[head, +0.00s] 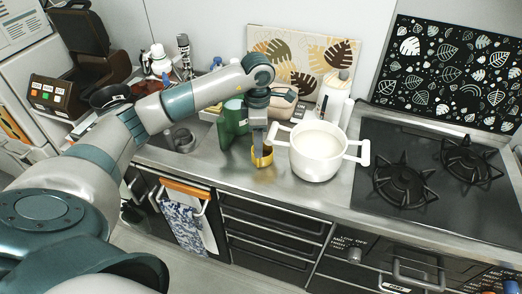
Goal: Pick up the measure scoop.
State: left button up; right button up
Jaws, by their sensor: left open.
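A small yellow-gold round cup, which looks like the measure scoop (262,160), sits on the steel counter just left of the white pot. My left gripper (260,148) points straight down at it, with its fingers at the scoop's rim. The gripper is open; the fingers hide part of the scoop, and I cannot tell whether they touch it. My right gripper is not in view.
The white two-handled pot (317,155) stands close on the right, one handle near my gripper. A green bottle (234,118) stands close behind on the left. A black gas hob (425,170) lies further right. The counter's front edge is just before the scoop.

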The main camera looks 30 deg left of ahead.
pick_arm(q)
jog(key=shift+f+p, duration=0.45)
jog(key=shift+f, duration=0.95)
grip_shut()
